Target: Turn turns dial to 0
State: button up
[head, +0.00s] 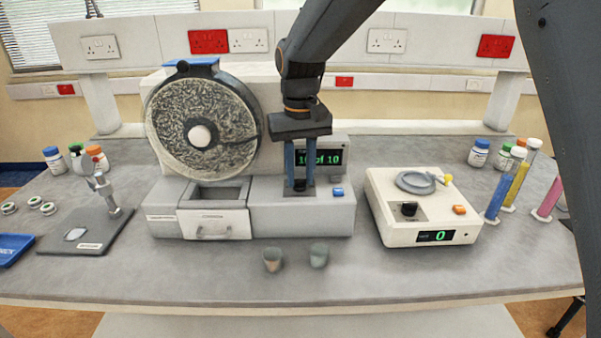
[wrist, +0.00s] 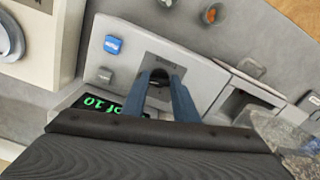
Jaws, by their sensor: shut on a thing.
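The friability machine (head: 256,212) stands mid-bench with a large round drum (head: 203,125) on its left. My gripper (head: 299,184) reaches down from above to the control panel right of the drum. Its blue fingers are shut on the small dark turns dial (head: 299,186), which they mostly hide. In the wrist view the fingers (wrist: 160,80) straddle the dial at the labelled plate (wrist: 155,60). The green display (head: 320,159) behind the fingers appears to read "10 of 10", partly covered in both views.
A blue button (head: 338,192) sits right of the dial. A cream device (head: 424,205) showing 0 stands to the right, with cylinders (head: 500,190) beyond. A drawer (head: 214,224) is at the left front. Two small cups (head: 272,259) (head: 319,256) stand in front.

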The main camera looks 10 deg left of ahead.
jog(key=shift+n, duration=0.3)
jog(key=n+p, duration=0.1)
jog(key=n, duration=0.2)
jog(key=shift+w+n, duration=0.1)
jog(key=shift+n, duration=0.2)
jog(key=n, duration=0.3)
jog(key=shift+n, duration=0.4)
jog(key=n, duration=0.7)
jog(key=shift+w+p, duration=0.25)
jog(key=shift+p, duration=0.05)
jog(key=n, duration=0.3)
jog(key=shift+n, duration=0.4)
jog(key=n, duration=0.3)
jog(key=shift+w+n, duration=0.1)
jog(key=shift+n, duration=0.2)
jog(key=n, duration=0.3)
jog(key=shift+a+b, duration=0.1)
jog(key=shift+b, duration=0.25)
jog(key=shift+r+n, duration=0.1)
jog(key=shift+n, duration=2)
